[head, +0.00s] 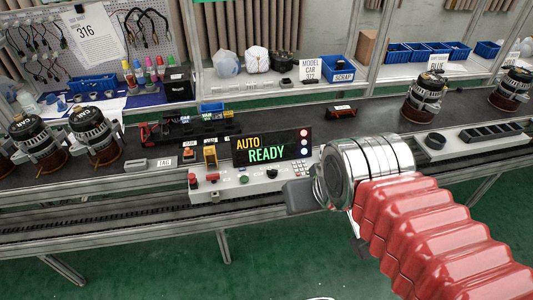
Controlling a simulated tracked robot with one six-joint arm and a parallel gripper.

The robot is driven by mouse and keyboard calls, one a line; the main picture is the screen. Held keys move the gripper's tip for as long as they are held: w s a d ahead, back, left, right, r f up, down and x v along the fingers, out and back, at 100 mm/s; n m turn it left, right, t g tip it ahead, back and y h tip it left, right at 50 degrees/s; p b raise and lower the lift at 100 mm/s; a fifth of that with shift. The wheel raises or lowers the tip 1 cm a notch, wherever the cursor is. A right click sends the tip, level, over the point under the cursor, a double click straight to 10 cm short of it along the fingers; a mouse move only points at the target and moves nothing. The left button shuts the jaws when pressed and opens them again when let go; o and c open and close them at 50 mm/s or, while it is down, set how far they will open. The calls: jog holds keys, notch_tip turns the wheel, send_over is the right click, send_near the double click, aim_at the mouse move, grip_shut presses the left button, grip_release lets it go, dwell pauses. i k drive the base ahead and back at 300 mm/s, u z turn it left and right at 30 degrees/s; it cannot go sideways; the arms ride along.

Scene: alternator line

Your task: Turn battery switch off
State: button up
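A light grey control panel (262,186) sits on the front edge of the dark bench, with several small red, green and dark knobs or buttons. A red knob (192,178) stands at its left end, and a yellow part (210,156) stands behind. I cannot tell which of these is the battery switch. My gripper (300,195) shows as a dark grey block below a silver wrist, in front of the panel's right end. Its fingertips are not clear, so I cannot tell whether it is open or shut. My arm hides the bench to the right of the panel.
A display (271,147) reading "AUTO READY" stands behind the panel. Alternators (97,137) stand at left, and others (425,99) at right. A small orange and black part (340,112) lies behind the display. A grey tray (490,134) lies at right. Green floor is open in front.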

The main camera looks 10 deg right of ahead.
aim_at(213, 178)
jog(key=u, duration=0.05)
jog(key=i, duration=0.95)
jog(key=z, duration=0.05)
